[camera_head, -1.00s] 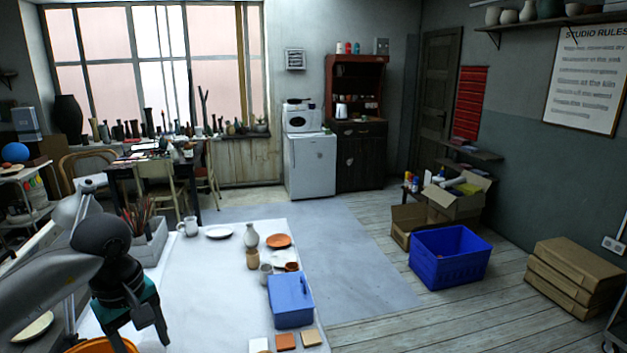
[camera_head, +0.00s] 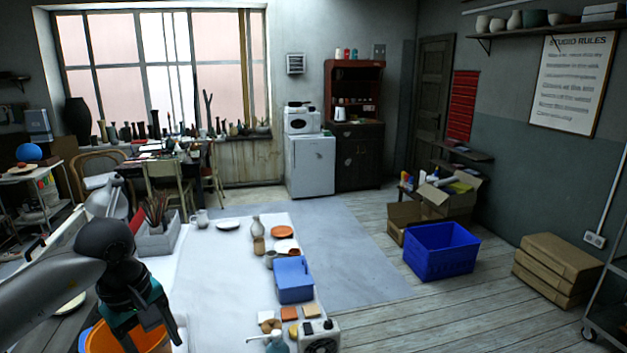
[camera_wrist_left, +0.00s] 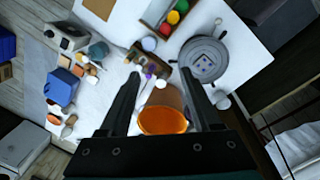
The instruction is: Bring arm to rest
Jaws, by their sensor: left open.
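My left arm comes in from the left in the head view. Its dark gripper (camera_head: 138,328) hangs tilted downward over the near left side of the white table (camera_head: 205,290). In the left wrist view the two black fingers (camera_wrist_left: 160,76) stand wide apart with nothing held between them. An orange container (camera_head: 103,340) is below and behind the gripper in the head view. It also shows between the fingers in the left wrist view (camera_wrist_left: 165,118), apparently beyond the tips. My right gripper is not in view.
A blue box (camera_head: 293,283), a vase (camera_head: 257,228) and an orange plate (camera_head: 282,232) stand along the table's right side. A grey tool box (camera_head: 157,240) is at its left edge. A round grey wheel (camera_wrist_left: 204,59) shows in the left wrist view. The table's middle is mostly clear.

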